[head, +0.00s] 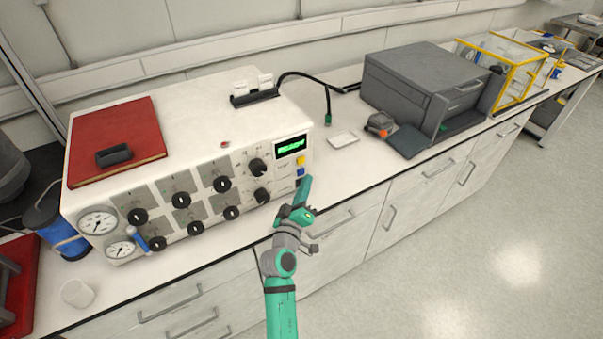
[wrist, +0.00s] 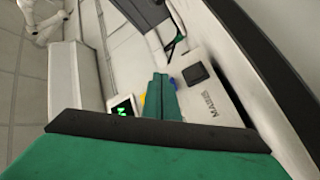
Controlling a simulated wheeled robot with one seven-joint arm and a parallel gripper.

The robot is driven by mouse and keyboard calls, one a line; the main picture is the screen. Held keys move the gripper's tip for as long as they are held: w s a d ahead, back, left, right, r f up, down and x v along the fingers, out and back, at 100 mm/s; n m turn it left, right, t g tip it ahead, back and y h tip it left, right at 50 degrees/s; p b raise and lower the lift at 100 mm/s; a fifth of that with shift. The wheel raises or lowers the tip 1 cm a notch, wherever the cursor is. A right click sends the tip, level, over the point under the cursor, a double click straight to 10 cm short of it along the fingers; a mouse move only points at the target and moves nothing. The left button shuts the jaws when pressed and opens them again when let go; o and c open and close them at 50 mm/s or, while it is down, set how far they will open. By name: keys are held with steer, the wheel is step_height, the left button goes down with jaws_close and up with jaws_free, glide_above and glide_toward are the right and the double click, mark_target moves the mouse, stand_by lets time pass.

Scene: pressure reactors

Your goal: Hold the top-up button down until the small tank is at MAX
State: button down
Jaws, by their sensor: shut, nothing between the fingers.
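My gripper (head: 306,184) is shut and empty at the right end of the white reactor unit's front, just below its buttons. A yellow button (head: 301,160) and a blue button (head: 300,171) sit below the green-lit display (head: 290,147), which seems to read READY. In the wrist view the shut fingers (wrist: 162,97) partly cover both buttons. I cannot tell whether the fingertips touch a button. A black switch (wrist: 195,74) marked MAINS is beside them. A blue container (head: 60,232) stands left of the unit. I cannot tell which thing is the small tank, and no MAX mark is readable.
The unit's front carries several black knobs (head: 258,166), two gauges (head: 97,222) and a blue-handled part (head: 141,239). A red book (head: 137,129) lies on top. A grey box-shaped machine (head: 420,85) stands to the right. The floor (head: 470,230) is clear.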

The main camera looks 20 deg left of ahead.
steer(key=shift+s+d, duration=0.75)
steer(key=shift+d, duration=0.25)
steer(key=shift+s+d, duration=0.75)
steer(key=shift+d, duration=0.2)
steer(key=s+d+f+m+g, duration=0.1)
steer(key=s+d+f, duration=0.3)
steer(key=s, duration=0.3)
steer(key=s+d+f+m+g, duration=0.1)
steer(key=s+d+f, duration=0.3)
steer(key=s, duration=0.4)
steer(key=s+d+f+m, duration=0.2)
steer(key=s+d+f, duration=0.3)
steer(key=s, duration=0.2)
steer(key=s+d+r+m, duration=0.2)
steer(key=s, duration=0.5)
steer(key=s+d+r+m+h, duration=0.1)
steer(key=s+r+m, duration=0.1)
steer(key=s, duration=0.5)
steer(key=s+d+r+m+g+h, duration=0.1)
steer(key=s+d+m, duration=0.1)
steer(key=s, duration=0.5)
steer(key=shift+d+r+m, duration=0.3)
steer(key=shift+r+m, duration=0.1)
steer(key=shift+m, duration=0.1)
